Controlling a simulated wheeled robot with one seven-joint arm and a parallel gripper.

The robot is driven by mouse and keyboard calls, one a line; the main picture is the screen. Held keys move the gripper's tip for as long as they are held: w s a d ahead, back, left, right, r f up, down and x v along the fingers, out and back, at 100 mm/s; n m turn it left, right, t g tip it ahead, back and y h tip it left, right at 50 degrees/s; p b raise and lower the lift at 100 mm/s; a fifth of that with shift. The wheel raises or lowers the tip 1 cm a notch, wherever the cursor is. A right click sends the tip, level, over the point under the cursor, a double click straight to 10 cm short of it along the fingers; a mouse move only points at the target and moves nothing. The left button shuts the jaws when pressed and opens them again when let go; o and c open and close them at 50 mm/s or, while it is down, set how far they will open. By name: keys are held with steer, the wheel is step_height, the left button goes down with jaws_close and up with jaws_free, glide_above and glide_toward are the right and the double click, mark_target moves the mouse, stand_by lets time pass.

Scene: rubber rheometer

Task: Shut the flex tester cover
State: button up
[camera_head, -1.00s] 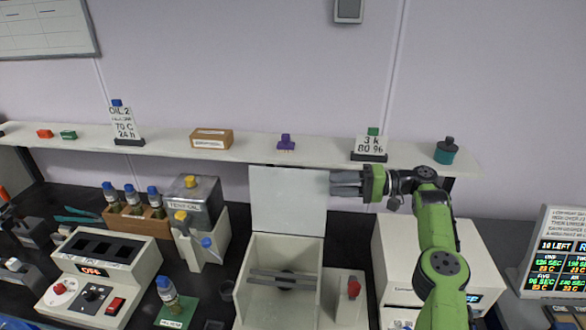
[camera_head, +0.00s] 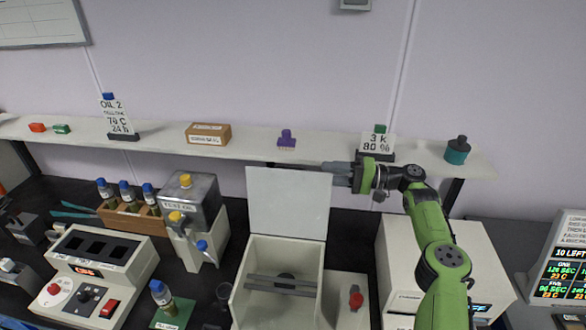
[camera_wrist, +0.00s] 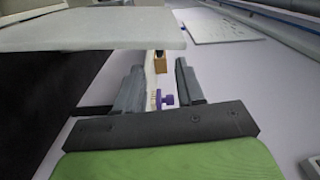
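The flex tester (camera_head: 233,290) is a pale open box on the bench, with grey bars inside. Its white cover (camera_head: 288,203) stands raised, nearly upright, at the back of the box. My gripper (camera_head: 335,168) is at the cover's upper right corner, its fingers pointing left along the top edge. In the wrist view the two grey fingers (camera_wrist: 158,88) are apart with nothing held between them. The cover also shows there as a pale panel (camera_wrist: 95,30) beside the fingers. I cannot tell whether a finger touches it.
A shelf (camera_head: 250,150) runs close behind the cover, carrying a purple item (camera_head: 287,139), a cardboard box (camera_head: 208,134) and a sign (camera_head: 376,142). A metal canister (camera_head: 190,199) stands left of the tester. A white cabinet (camera_head: 455,255) stands right. A red knob (camera_head: 355,298) sits beside the box.

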mark_target(293, 168)
steer(key=a, duration=0.3)
steer(key=w+a+p, duration=0.1)
steer(key=a, duration=0.3)
steer(key=w+a, duration=0.1)
steer(key=a, duration=0.2)
steer(key=shift+w+a+f+p, duration=0.1)
steer(key=shift+w+a+p, duration=0.1)
steer(key=shift+p, duration=0.1)
jaws_close()
steer(key=shift+f, duration=0.1)
